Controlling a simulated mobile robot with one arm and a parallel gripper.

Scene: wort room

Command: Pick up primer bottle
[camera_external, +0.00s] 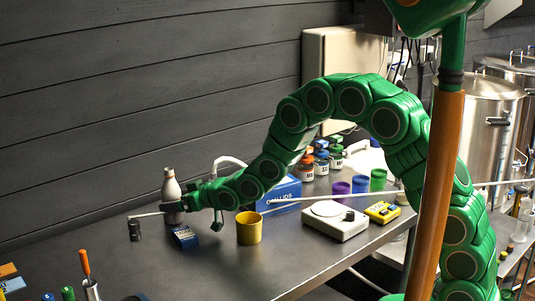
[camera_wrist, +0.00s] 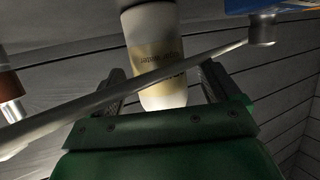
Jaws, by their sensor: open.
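The primer bottle (camera_external: 170,188), taken to be the pale bottle with a tapered top, stands upright on the grey bench near the back wall. In the wrist view the bottle (camera_wrist: 157,65), white with a tan label band, shows between my two dark fingers; the lettering is too blurred to read surely. My gripper (camera_external: 187,201) is open, close to the bottle's right side. In the wrist view my gripper (camera_wrist: 162,88) has a finger on each side of the bottle, with visible gaps. A thin pale rod (camera_wrist: 120,92) crosses in front of the bottle's lower-shown part.
A dark blue box (camera_external: 184,237) and a yellow cup (camera_external: 249,228) stand near my wrist. A blue carton (camera_external: 280,193) is further right.

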